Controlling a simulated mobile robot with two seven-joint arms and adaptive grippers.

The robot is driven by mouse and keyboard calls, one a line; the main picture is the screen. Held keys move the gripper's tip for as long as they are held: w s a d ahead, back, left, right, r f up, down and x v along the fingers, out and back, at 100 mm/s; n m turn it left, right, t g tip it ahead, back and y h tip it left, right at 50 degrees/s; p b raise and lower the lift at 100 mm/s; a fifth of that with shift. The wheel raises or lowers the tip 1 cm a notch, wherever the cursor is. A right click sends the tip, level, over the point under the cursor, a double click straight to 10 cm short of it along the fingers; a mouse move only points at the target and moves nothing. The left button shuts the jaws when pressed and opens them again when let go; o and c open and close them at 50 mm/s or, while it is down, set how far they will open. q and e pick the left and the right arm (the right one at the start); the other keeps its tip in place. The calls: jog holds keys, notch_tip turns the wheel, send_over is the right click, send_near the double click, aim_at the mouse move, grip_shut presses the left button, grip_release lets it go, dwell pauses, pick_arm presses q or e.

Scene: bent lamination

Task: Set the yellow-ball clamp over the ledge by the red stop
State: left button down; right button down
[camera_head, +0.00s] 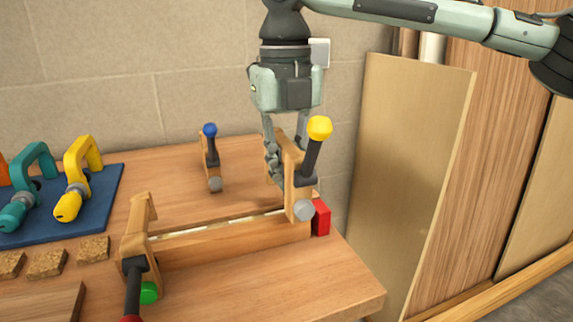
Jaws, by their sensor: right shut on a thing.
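The yellow-ball clamp (300,182) is a wooden clamp with a dark handle topped by a yellow ball. It is upright at the right end of the long wooden ledge (232,242), beside the red stop (321,217). My right gripper (274,172) comes down from above and is shut on the clamp's wooden body from behind. The clamp's grey round pad is in front of the ledge's end. I cannot tell whether the clamp rests on the ledge or is held just above it. My left gripper is not in view.
A red-handled clamp (138,240) sits at the ledge's left end by a green stop (149,292). A blue-ball clamp (211,160) stands behind the ledge. A blue mat (100,196) holds coloured clamps at left, near cork blocks (47,263). Boards (408,150) lean at right.

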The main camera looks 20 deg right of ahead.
jog(key=shift+f, duration=1.6)
jog(key=shift+f, duration=0.15)
jog(key=shift+f, duration=0.95)
jog(key=shift+s+f, duration=0.2)
jog(key=shift+f, duration=0.3)
jog(key=shift+s+f, duration=0.15)
jog(key=shift+f, duration=0.3)
jog(key=shift+a+f, duration=0.1)
jog(key=shift+w+f, duration=0.15)
jog(key=shift+f, duration=0.05)
